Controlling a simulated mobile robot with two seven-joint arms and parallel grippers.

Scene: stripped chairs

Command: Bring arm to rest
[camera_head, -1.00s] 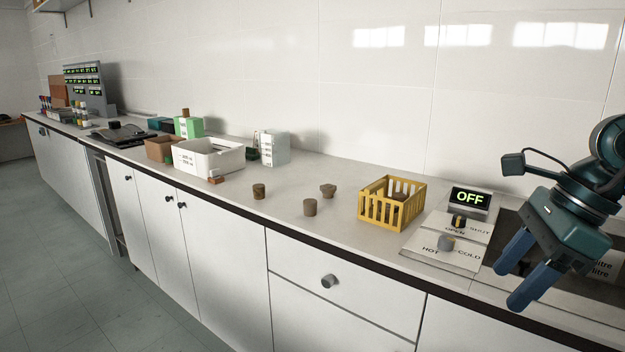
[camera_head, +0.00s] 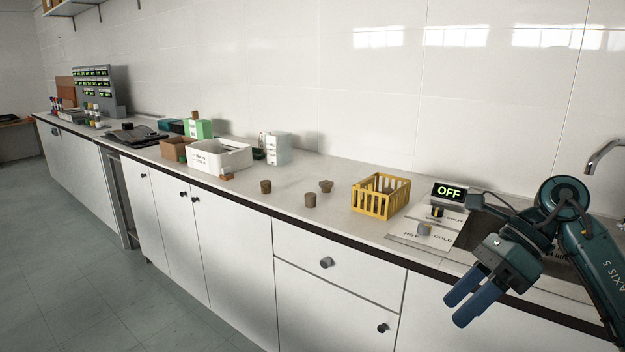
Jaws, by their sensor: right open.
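My right gripper (camera_head: 463,301) is at the lower right, in front of the counter's front edge. Its two blue fingers are apart and empty, pointing down and to the left. My right arm comes in from the right edge, with part of the sink area behind it. My left gripper is not in view.
The counter (camera_head: 290,187) bears a yellow basket (camera_head: 380,196), several brown stoppers (camera_head: 310,200), a white box (camera_head: 220,157) and a control panel with an OFF display (camera_head: 449,191). A tap (camera_head: 603,152) stands at the right. The floor (camera_head: 90,255) at the left is clear.

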